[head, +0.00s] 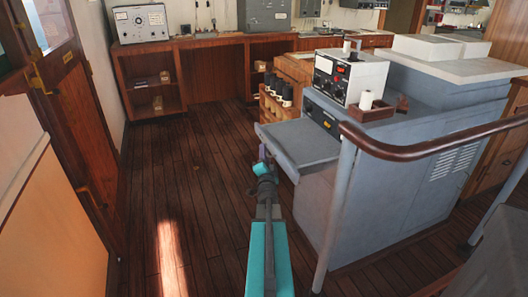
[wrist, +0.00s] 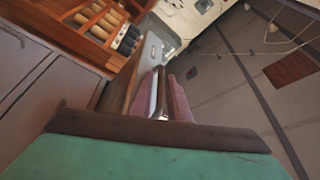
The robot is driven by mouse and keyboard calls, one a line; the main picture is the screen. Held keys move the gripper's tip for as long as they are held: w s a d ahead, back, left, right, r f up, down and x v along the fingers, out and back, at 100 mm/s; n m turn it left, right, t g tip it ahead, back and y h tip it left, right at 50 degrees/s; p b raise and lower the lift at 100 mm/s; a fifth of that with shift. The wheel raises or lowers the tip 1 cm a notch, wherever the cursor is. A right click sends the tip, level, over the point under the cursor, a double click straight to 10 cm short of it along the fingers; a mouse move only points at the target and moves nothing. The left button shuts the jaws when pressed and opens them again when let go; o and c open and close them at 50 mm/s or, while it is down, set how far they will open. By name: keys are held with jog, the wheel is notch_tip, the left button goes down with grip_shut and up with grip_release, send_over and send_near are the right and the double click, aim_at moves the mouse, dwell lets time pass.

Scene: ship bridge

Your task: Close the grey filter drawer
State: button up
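The grey filter drawer (head: 302,146) stands pulled out from the left side of the blue-grey console (head: 400,165) in the head view. Its broad grey top shows, and its front edge faces left. My gripper (head: 265,160) is at the left of the drawer, close to that front edge. I cannot tell whether it touches. In the wrist view my gripper (wrist: 162,95) shows dark fingers with pinkish inner parts and a narrow light strip between them. Whether they hold anything is unclear.
A wooden rack (head: 283,85) with several dark cylinders stands behind the drawer. A white-and-black instrument (head: 348,77) sits on the console. A curved wooden handrail (head: 430,150) on a grey post (head: 336,210) is at right. Wooden floor (head: 190,190) is clear to the left.

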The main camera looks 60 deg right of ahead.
jog(key=shift+w+d, duration=0.15)
jog(key=shift+d, duration=0.05)
grip_shut()
dwell(1.5)
